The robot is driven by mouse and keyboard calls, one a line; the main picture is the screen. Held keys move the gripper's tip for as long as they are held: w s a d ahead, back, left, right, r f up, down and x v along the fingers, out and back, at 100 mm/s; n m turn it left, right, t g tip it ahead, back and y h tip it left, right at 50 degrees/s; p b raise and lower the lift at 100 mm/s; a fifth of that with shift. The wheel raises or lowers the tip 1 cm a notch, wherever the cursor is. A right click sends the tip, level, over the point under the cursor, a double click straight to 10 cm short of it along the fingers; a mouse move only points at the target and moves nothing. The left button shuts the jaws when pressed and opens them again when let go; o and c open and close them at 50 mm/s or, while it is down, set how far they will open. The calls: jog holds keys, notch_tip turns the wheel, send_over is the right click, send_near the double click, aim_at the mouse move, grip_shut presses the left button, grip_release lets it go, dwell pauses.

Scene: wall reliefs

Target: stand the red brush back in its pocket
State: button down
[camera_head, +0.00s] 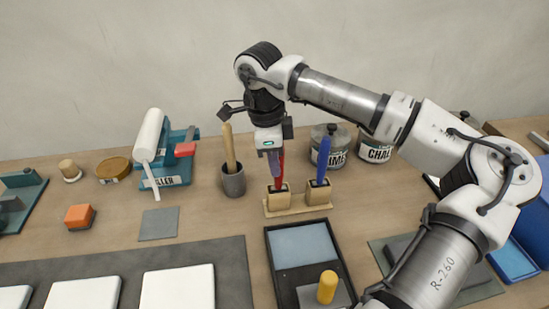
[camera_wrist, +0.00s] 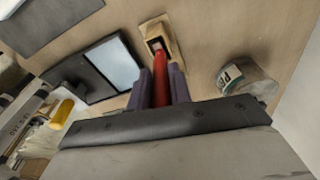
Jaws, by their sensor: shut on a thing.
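My gripper (camera_head: 274,170) points down over the wooden rack and is shut on the red brush (camera_head: 282,168). In the wrist view the red brush (camera_wrist: 160,78) is between the two fingers (camera_wrist: 163,85). The brush looks upright, its lower end at the mouth of the left wooden pocket (camera_head: 278,200). That pocket also shows in the wrist view (camera_wrist: 167,33), with a dark opening near the brush tip. I cannot tell how far the brush is inside. A blue brush (camera_head: 323,158) stands in the right pocket (camera_head: 318,193).
A grey cup (camera_head: 233,182) holding a wooden tool stands just left of the rack. Labelled tins (camera_head: 330,147) stand behind on the right. A black tray (camera_head: 303,245) with a yellow knob (camera_head: 327,287) lies in front. A teal roller stand (camera_head: 165,170) is farther left.

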jog(key=shift+f, duration=0.1)
jog(key=c, duration=0.7)
grip_release()
jog(key=shift+r+p, duration=2.35)
jog(key=shift+r, duration=1.7)
jog(key=shift+s+d+f, duration=0.1)
